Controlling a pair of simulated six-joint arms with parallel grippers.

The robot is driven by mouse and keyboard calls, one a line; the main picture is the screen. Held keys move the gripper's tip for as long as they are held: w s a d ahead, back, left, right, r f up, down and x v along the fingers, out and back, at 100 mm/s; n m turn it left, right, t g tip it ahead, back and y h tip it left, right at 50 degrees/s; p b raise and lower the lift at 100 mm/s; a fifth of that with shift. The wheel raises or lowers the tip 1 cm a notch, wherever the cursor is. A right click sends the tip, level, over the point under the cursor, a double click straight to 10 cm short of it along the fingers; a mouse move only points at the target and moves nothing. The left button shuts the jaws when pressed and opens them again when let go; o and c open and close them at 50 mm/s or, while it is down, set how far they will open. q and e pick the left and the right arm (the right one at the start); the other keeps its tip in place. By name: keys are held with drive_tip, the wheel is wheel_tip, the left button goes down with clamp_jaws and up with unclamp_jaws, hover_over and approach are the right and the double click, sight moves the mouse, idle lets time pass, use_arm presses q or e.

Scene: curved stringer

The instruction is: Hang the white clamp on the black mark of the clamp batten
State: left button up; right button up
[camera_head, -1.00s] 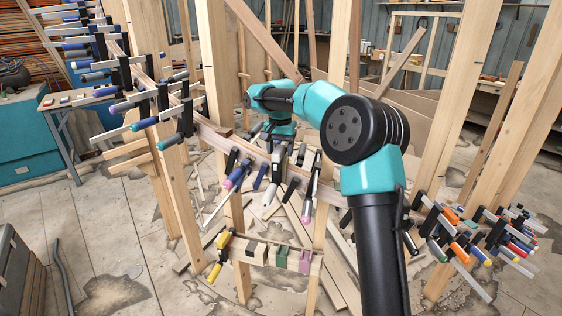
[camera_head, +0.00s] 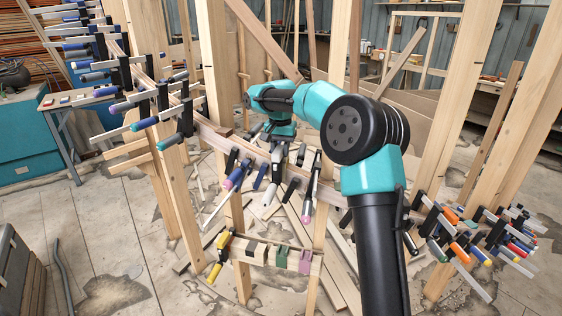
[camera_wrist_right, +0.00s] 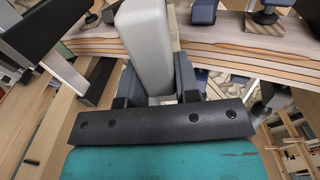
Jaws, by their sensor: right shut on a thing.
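My right gripper (camera_head: 280,148) is shut on the white clamp (camera_head: 274,176), beside the curved stringer with its row of clamps. In the right wrist view the clamp's thick white handle (camera_wrist_right: 148,45) stands between the two grey fingers of the gripper (camera_wrist_right: 150,85). The clamp's far end is hidden there. The clamp batten (camera_head: 262,243) is the low wooden rail below, in front of the stringer. It bears a black mark (camera_head: 253,250), a green one (camera_head: 281,257) and a pink one (camera_head: 305,262). A yellow clamp (camera_head: 219,256) hangs at its left end. My left gripper is not in view.
The curved wooden stringer (camera_wrist_right: 220,45) passes close to the gripper. Clamps with blue and purple handles (camera_head: 236,177) hang close on the left, and another clamp (camera_head: 311,185) on the right. Upright posts (camera_head: 175,190) stand around. More clamps (camera_head: 478,240) crowd the lower right.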

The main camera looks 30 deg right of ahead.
clamp_jaws()
drive_tip(key=shift+r, duration=0.1)
wheel_tip(320, 180, up, 10)
drive_tip(key=shift+f, duration=0.1)
idle(0.5)
idle(0.4)
